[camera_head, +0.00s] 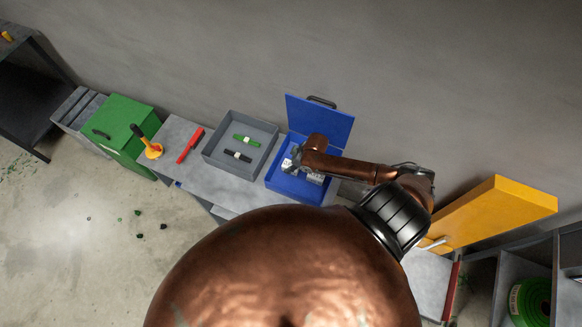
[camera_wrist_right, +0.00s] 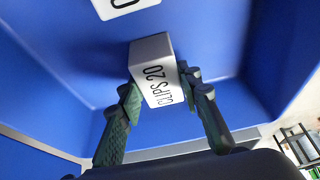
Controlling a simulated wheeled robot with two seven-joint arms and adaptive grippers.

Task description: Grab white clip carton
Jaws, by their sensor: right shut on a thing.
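A white carton (camera_wrist_right: 155,72) with the print "CLIPS 20" shows in the right wrist view, between the two green fingers of my right gripper (camera_wrist_right: 160,95). The fingers are shut on its sides, and it is tilted in the picture. Blue box walls surround it. In the head view my right gripper (camera_head: 297,160) is over the left part of the open blue box (camera_head: 283,183), and my arm hides part of the inside. Another white carton (camera_wrist_right: 124,5) is at the top edge of the wrist view. My left gripper is not in view.
The blue lid (camera_head: 320,122) stands open behind the box. A grey tray (camera_head: 211,154) with a green and a black item is to its left. A red brush (camera_head: 190,146), a yellow-based tool (camera_head: 153,150) and a green box (camera_head: 117,118) are farther left. A yellow panel (camera_head: 495,212) stands at right.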

